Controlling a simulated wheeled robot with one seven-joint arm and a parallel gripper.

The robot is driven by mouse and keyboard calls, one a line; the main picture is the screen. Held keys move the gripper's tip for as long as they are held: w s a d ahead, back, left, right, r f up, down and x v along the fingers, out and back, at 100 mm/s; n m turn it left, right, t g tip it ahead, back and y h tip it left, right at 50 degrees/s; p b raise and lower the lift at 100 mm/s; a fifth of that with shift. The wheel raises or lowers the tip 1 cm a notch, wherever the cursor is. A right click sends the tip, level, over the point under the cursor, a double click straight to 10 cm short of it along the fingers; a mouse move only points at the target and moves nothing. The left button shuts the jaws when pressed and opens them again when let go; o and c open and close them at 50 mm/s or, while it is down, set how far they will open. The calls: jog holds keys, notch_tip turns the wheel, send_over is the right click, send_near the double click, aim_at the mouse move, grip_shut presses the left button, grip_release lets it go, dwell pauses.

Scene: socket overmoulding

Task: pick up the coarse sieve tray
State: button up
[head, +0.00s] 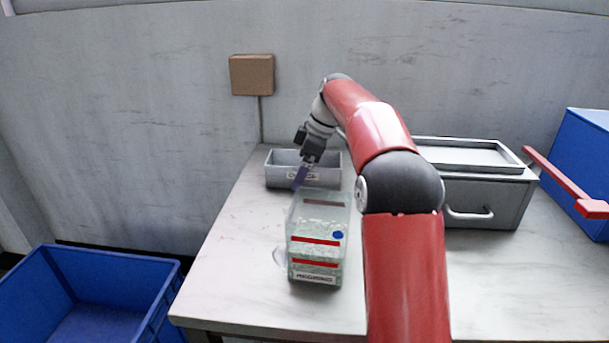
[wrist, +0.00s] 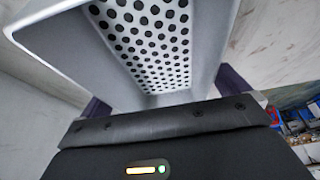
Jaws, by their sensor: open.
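The coarse sieve tray, a grey open box, stands near the back left of the table in the head view (head: 329,177), with a small label on its front. In the wrist view the tray (wrist: 62,48) fills the upper middle, and round holes show in its floor. My gripper (head: 300,178) is open, with purple fingers, and reaches down at the tray's front wall. In the wrist view the fingers of my gripper (wrist: 167,92) show at either side of the near wall, partly hidden. I cannot tell whether they touch it.
A clear container (head: 319,223) with red stripes and a blue dot stands just in front. A grey drawer box (head: 490,200) bears another shallow grey tray (head: 470,167) at the right. Blue bins (head: 95,262) stand at the left floor and far right (head: 580,150). The front left table is clear.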

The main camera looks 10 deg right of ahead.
jog(key=c, duration=1)
jog(key=shift+o, duration=0.2)
jog(key=shift+r, duration=0.1)
notch_tip(320, 180, up, 10)
jog(key=p, duration=0.1)
